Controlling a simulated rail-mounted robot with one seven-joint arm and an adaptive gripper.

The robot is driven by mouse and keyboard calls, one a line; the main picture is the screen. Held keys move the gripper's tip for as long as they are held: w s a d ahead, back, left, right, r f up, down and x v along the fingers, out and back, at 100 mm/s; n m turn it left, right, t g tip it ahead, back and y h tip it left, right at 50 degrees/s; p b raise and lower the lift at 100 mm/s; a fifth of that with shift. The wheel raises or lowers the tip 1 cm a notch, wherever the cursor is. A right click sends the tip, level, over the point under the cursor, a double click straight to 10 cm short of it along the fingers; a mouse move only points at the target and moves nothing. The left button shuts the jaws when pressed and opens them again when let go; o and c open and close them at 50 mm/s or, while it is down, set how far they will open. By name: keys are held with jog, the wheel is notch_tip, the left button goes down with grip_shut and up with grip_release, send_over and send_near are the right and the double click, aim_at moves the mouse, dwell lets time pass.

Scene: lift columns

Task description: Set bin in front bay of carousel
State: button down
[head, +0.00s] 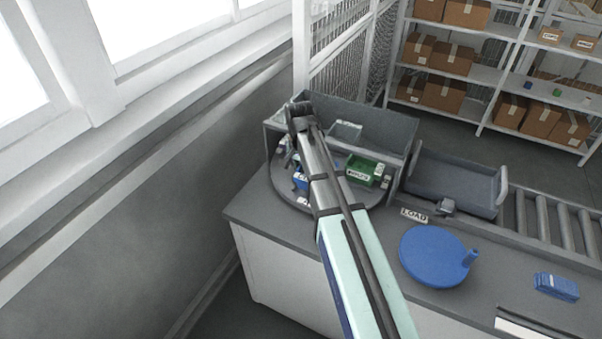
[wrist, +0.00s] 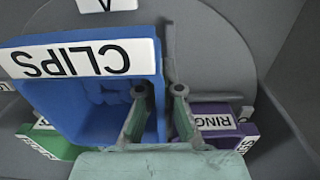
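A blue bin labelled CLIPS (wrist: 85,100) fills the left of the wrist view; its label is upside down. My gripper (wrist: 160,93) straddles the bin's right wall. One finger is over the inside of the bin, the other outside it, with a gap between the fingertips. Contact with the wall is not clear. The grey round carousel (head: 285,190) stands at the far left end of the counter, and the blue bin (head: 301,182) is on it, partly behind my arm. A label A (wrist: 107,4) is on the carousel surface beyond the bin. My fingers are hidden in the head view.
A purple bin (wrist: 215,125) is close right of my fingers, and a green bin (wrist: 50,145) is lower left. Grey panels (head: 360,120) back the carousel. A grey tray (head: 455,185), blue disc (head: 435,255) and blue box (head: 556,287) are to the right.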

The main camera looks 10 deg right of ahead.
jog(key=shift+f, duration=0.35)
jog(key=shift+f, duration=0.1)
jog(key=shift+f, duration=0.35)
jog(key=shift+f, duration=0.2)
jog(key=c, duration=1.3)
grip_release()
jog(key=shift+r, duration=0.6)
notch_tip(320, 180, up, 12)
jog(key=b, duration=0.3)
jog(key=shift+a, duration=0.1)
